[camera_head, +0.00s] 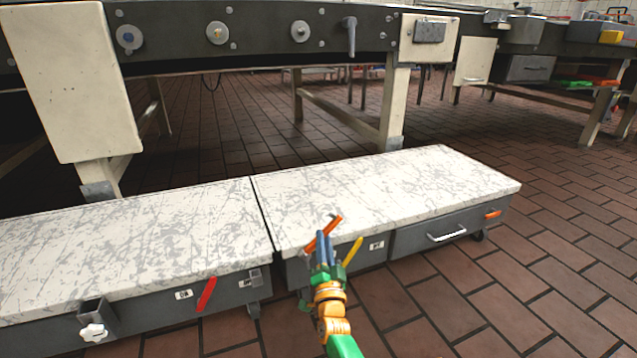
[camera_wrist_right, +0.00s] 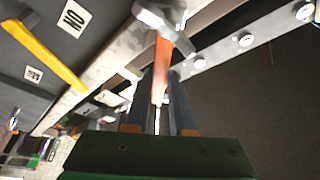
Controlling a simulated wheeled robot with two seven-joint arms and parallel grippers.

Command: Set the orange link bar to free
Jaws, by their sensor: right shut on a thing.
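The orange link bar (camera_head: 334,224) lies slanted at the front edge of the right-hand low marble-topped cart, by the gap between the two carts. In the right wrist view the orange link bar (camera_wrist_right: 161,68) runs between my fingers towards a grey metal head. My right gripper (camera_head: 323,244) comes up from below and is shut on the bar; its fingers also show in the wrist view (camera_wrist_right: 160,92). The fingers hide part of the bar. I cannot read from these frames which position the bar is in. My left gripper is not in view.
A yellow lever (camera_head: 353,252) stands close right of my gripper, also in the wrist view (camera_wrist_right: 42,55). A red lever (camera_head: 206,294) and white knob (camera_head: 94,332) are on the left cart (camera_head: 120,240). A drawer handle (camera_head: 446,233) is farther right. The front floor is free.

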